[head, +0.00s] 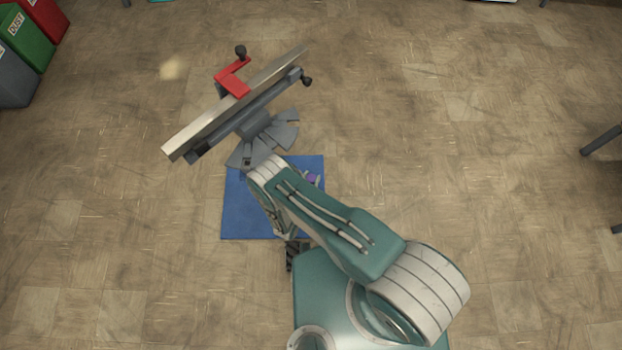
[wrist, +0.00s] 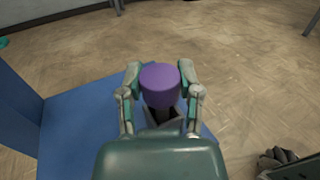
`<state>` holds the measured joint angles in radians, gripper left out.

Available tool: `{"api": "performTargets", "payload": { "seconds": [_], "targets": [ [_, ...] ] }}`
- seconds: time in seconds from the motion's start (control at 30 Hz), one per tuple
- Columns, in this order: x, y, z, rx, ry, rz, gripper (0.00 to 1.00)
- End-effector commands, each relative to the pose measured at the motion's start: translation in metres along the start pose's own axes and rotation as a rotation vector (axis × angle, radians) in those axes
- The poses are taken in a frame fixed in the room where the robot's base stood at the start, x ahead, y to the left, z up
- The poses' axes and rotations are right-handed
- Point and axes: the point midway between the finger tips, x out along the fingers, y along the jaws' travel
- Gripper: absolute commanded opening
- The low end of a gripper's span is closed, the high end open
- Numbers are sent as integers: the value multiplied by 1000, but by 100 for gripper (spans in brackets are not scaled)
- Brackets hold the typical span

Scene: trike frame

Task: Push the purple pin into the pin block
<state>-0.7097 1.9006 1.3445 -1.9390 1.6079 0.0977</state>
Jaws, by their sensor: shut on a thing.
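The purple pin (wrist: 160,86) shows in the wrist view as a short, round purple piece between my gripper's two fingers. My gripper (wrist: 160,70) is shut on it, with one finger on each side. A dark grey part shows just below the pin; I cannot tell whether it is the pin block or part of my gripper. In the head view a small bit of purple (head: 312,179) shows over the blue mat beside my arm. My arm hides the gripper there. I cannot make out the pin block for certain in either view.
A grey machine with a long metal bar (head: 190,137) and a red handle (head: 232,80) stands beyond my arm. A blue mat (head: 238,222) lies below the arm. Coloured bins (head: 28,40) stand at far left. Floor to the right is mostly clear.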

Motion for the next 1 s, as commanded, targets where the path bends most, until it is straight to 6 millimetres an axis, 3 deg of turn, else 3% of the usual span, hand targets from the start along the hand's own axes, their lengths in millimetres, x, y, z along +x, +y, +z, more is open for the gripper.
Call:
{"api": "performTargets", "payload": {
  "seconds": [0.17, 0.37, 0.6, 0.8, 1.0],
  "targets": [
    [0, 1, 21, 0, -1, 0, 0],
    [-16, -8, 44, -2, 0, 2, 0],
    [-49, -28, 88, -4, 0, 6, 0],
    [-92, -54, 107, -3, 0, 8, 0],
    [-114, -68, 119, 0, 0, 4, 0]
  ]
}}
